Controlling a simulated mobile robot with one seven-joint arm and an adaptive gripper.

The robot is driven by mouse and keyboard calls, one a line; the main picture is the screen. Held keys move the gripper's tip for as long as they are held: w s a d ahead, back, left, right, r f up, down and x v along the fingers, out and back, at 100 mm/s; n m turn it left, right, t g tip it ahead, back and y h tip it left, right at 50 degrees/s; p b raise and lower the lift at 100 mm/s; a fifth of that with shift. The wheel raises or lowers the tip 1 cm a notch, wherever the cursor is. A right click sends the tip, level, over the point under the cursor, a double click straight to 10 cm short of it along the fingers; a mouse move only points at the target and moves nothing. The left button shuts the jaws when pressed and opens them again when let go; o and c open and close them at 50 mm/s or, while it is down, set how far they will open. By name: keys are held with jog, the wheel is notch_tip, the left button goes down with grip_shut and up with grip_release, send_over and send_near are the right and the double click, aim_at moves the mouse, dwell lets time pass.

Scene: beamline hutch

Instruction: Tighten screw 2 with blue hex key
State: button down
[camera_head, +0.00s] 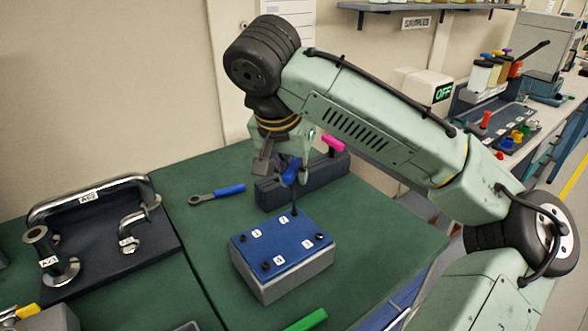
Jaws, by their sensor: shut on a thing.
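My gripper (285,168) points down over the table and is shut on the blue hex key (290,174). The key's blue handle is between the fingers and its dark shaft runs down to the far corner of the blue-topped block (262,248). The shaft's tip appears to be at the screw there, beside a small label (283,220) that looks like 2; I cannot tell whether it is seated. The shaft hides that screw. The other corners show dark screws, such as the left one (238,239) and the near one (267,266).
A dark holder (328,182) with a pink-handled key (333,144) stands close behind the gripper. A blue-handled wrench (216,193) lies to the left. A green handle (306,320) lies in front. Metal pipe parts (92,195) sit on a dark board at left.

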dwell(0.4)
jog(key=m+h, duration=0.1)
jog(key=m, duration=0.2)
jog(key=shift+g, duration=0.3)
jog(key=shift+r, duration=2)
